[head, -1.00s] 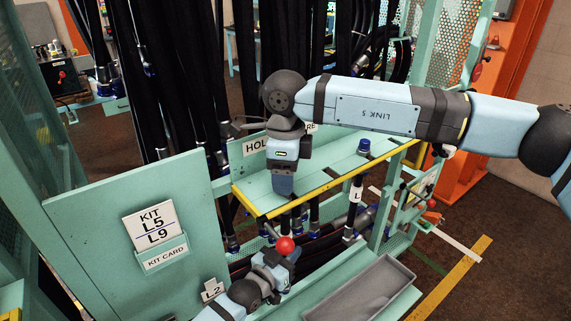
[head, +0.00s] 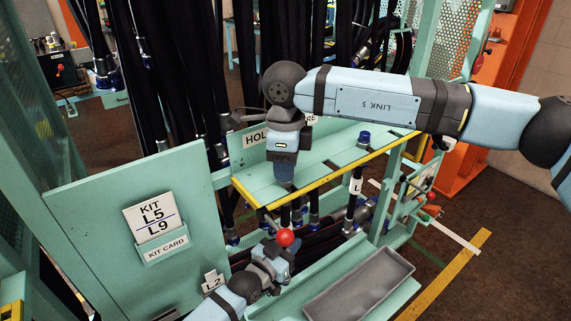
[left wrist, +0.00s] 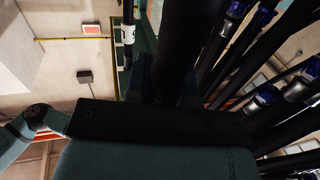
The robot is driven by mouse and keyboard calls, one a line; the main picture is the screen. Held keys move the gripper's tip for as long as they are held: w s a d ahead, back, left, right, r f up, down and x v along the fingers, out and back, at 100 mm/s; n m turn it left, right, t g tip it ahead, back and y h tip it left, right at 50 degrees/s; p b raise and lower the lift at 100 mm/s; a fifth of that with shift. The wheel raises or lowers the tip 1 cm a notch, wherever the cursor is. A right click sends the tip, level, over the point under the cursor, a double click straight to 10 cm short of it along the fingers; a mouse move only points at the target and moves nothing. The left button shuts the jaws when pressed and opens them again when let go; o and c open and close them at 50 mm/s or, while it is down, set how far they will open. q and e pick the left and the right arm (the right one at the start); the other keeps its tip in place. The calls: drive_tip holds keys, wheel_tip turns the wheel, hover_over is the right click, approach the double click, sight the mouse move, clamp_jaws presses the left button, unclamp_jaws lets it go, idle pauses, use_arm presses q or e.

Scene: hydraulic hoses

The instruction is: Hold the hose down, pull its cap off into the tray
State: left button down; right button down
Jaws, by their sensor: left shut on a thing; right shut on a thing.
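My right gripper (head: 286,183) points down at the yellow-edged green shelf (head: 330,150) in the head view. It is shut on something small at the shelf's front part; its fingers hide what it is. My left gripper (head: 285,258) is lower, below the shelf, partly behind a red ball (head: 285,238). It is shut on a thick black hose, which rises from the fingers in the left wrist view (left wrist: 185,50). The hose's cap is not clearly visible. An empty grey tray (head: 322,302) lies at the lower right, clear of both grippers.
Another hose with a blue cap (head: 364,138) stands in the shelf to the right, with a white label (head: 356,185) below. Several black hoses hang behind. A green panel with a kit card (head: 155,222) stands at left. A partly hidden sign (head: 256,138) backs the shelf.

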drive_tip(key=shift+r, duration=0.2)
drive_tip(key=shift+r, duration=0.9)
drive_tip(key=shift+r, duration=2.05)
use_arm(q)
drive_tip(key=c, duration=0.9)
unclamp_jaws()
drive_tip(key=shift+s+a, duration=0.1)
use_arm(e)
drive_tip(key=shift+f, duration=0.1)
